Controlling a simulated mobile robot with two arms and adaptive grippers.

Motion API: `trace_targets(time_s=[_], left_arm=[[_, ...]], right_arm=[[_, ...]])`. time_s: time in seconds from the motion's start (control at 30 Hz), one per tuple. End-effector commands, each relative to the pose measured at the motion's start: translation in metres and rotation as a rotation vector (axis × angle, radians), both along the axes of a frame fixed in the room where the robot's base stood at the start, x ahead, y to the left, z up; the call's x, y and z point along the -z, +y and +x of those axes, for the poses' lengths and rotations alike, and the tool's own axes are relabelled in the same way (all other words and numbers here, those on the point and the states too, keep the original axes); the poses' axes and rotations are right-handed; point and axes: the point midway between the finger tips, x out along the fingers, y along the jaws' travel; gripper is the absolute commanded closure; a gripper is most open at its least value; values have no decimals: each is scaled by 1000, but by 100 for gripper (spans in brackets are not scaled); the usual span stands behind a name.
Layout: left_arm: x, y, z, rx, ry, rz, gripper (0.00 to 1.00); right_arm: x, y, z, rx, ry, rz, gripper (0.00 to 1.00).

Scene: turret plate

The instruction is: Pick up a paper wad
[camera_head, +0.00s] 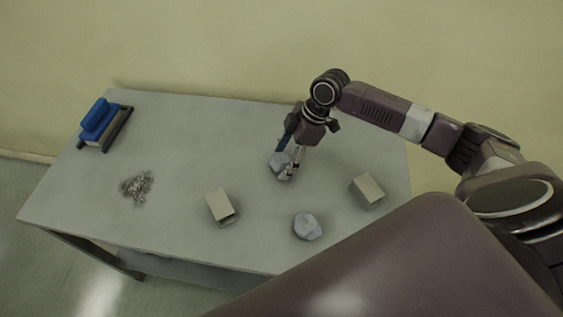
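Two crumpled grey-white paper wads lie on the table. One paper wad (279,164) is under my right gripper (286,166), near the middle of the table. The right gripper points down, with its fingers around or just over this wad; part of the wad is hidden behind them. I cannot tell whether the fingers touch it or are closed on it. The other paper wad (307,226) lies nearer the front edge, apart from the gripper. My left gripper does not show.
The pale grey table (180,227) stands against a wall. A small beige box (221,206) and another beige box (367,191) stand on either side of the front wad. A pile of small metal bits (137,187) and a blue-topped brush-like object (102,124) lie at the left.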

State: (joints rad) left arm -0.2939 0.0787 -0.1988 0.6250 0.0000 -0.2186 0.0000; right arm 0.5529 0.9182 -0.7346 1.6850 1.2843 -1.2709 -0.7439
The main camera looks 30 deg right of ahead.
Motion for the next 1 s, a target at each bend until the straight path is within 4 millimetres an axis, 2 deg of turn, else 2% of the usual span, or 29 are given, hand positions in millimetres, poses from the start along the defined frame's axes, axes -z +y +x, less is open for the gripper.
trace_targets(time_s=[0.03, 0.2, 0.67, 0.87, 1.0], left_arm=[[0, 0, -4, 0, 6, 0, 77], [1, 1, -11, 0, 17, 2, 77], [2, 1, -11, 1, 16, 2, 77], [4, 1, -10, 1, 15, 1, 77], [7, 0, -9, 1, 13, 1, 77]], right_arm=[[0, 0, 0, 0, 0, 0, 48], [0, 0, 0, 0, 0, 0, 65], [-5, 0, 1, 0, -2, 0, 66], [-27, 0, 1, -1, -4, 0, 66], [-57, 0, 2, -1, -6, 1, 66]])
